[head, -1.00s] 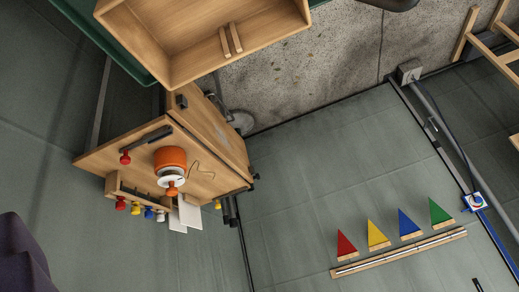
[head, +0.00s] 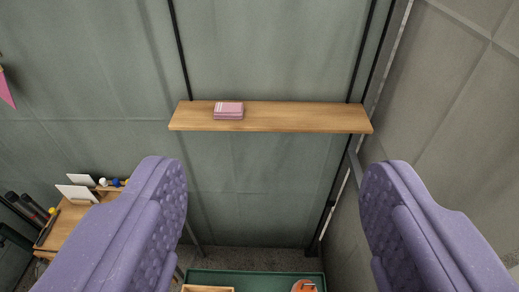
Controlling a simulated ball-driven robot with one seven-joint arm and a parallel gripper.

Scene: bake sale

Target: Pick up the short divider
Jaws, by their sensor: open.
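My gripper (head: 274,180) shows as two purple padded fingers, left and right, spread wide apart with nothing between them. I do not see a short divider in the present view. A sliver of a wooden box rim (head: 207,289) shows at the bottom edge, on a green surface (head: 255,277); the box's inside is out of view.
A wooden shelf (head: 300,116) hangs ahead with a pink stack (head: 228,110) on it. An orange round thing (head: 304,286) lies at the bottom edge. A wooden table (head: 66,222) with white cards (head: 76,193) stands at left. A grey wall (head: 450,130) is at right.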

